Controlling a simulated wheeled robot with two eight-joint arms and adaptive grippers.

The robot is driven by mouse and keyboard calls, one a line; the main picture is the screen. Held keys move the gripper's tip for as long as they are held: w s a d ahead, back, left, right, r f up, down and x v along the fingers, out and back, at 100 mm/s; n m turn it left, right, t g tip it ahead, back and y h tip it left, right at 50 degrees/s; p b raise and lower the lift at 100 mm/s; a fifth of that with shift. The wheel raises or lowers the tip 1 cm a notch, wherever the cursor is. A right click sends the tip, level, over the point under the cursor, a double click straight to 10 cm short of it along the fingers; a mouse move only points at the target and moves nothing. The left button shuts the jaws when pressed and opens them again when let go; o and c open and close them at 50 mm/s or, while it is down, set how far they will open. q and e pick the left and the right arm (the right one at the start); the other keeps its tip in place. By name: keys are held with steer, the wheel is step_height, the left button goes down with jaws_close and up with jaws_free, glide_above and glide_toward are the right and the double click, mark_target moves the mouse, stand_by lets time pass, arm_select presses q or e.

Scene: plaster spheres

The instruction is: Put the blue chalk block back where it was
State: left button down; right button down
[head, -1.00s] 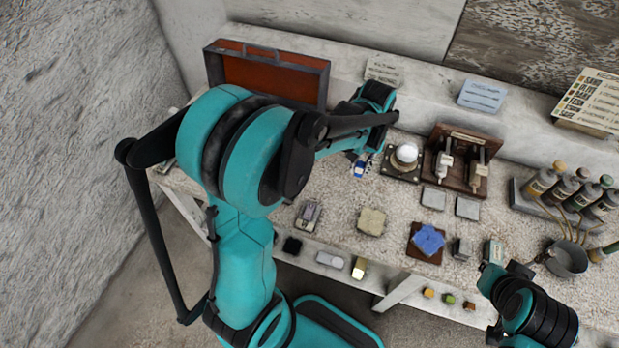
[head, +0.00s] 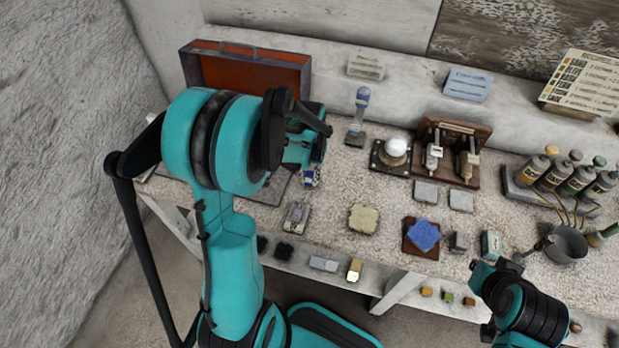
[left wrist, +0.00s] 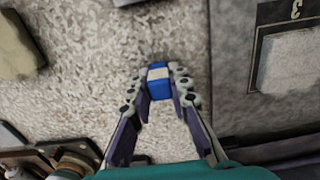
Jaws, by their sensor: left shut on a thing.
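My left gripper (head: 310,180) is shut on the blue chalk block, a small blue piece with a pale band. The block (left wrist: 158,72) shows between the fingertips in the left wrist view, over the speckled bench top; its height above the bench is hard to tell. In the head view the gripper is beside the open case (head: 303,75), whose grey base (head: 268,190) is partly hidden by my arm. In the left wrist view a grey panel with a "3" label and a pale block (left wrist: 290,60) lies right of the gripper. My right gripper (head: 487,272) is at the lower right, its jaws unclear.
A white sphere (head: 397,147) stands on a dark base right of the left gripper. A blue-topped upright tool (head: 359,112) stands behind. A beige sponge-like block (head: 363,218), a blue lump (head: 424,235) on a brown board, and several bottles (head: 566,174) occupy the bench.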

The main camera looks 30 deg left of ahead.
arm_select(q)
steer(key=shift+r, duration=0.15)
steer(key=c, duration=1.4)
jaws_free()
steer(key=shift+f, duration=0.2)
